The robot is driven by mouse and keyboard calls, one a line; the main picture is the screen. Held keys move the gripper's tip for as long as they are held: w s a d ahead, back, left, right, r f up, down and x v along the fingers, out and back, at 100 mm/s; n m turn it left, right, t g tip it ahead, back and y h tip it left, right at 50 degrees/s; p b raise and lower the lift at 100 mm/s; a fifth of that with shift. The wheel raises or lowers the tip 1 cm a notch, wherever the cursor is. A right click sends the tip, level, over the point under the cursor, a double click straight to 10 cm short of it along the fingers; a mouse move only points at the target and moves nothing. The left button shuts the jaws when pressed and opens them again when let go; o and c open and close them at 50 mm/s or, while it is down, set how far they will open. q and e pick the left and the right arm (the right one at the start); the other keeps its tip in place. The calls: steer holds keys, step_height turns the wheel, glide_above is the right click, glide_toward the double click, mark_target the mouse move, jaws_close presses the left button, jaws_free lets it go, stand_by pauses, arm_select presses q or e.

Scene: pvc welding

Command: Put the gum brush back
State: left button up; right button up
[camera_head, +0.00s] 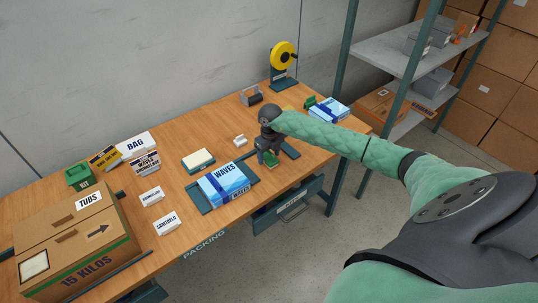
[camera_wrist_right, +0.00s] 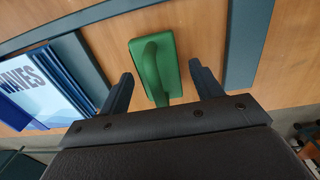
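A green block with an arched handle (camera_wrist_right: 152,68), which looks like the gum brush, lies on the wooden table in the right wrist view. In the right wrist view my right gripper (camera_wrist_right: 161,72) is open. Its two dark fingers are apart, one on each side of the block's near end, and grip nothing. My left gripper is in neither view.
A blue WAVES pack (camera_head: 223,184) lies on a dark tray just left of the gripper. Dark strips flank the block. A TUBS carton (camera_head: 76,240) stands at the left, a yellow tape dispenser (camera_head: 284,57) at the back. Shelving (camera_head: 392,54) stands at the right.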

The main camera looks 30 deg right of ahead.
steer(key=shift+r, duration=0.1)
steer(key=shift+r, duration=0.1)
steer(key=shift+r+b, duration=0.3)
steer(key=shift+r, duration=0.15)
step_height(320, 180, up, 4)
steer(key=shift+d+r+b, duration=0.1)
steer(key=shift+r+b, duration=0.1)
steer(key=shift+b, duration=0.75)
step_height(320, 180, up, 5)
steer(key=shift+d+b, duration=0.1)
steer(key=shift+b, duration=0.7)
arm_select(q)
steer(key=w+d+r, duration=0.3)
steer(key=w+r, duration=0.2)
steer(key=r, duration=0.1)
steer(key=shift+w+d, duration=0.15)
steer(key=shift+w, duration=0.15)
arm_select(e)
steer(key=shift+r, duration=0.8)
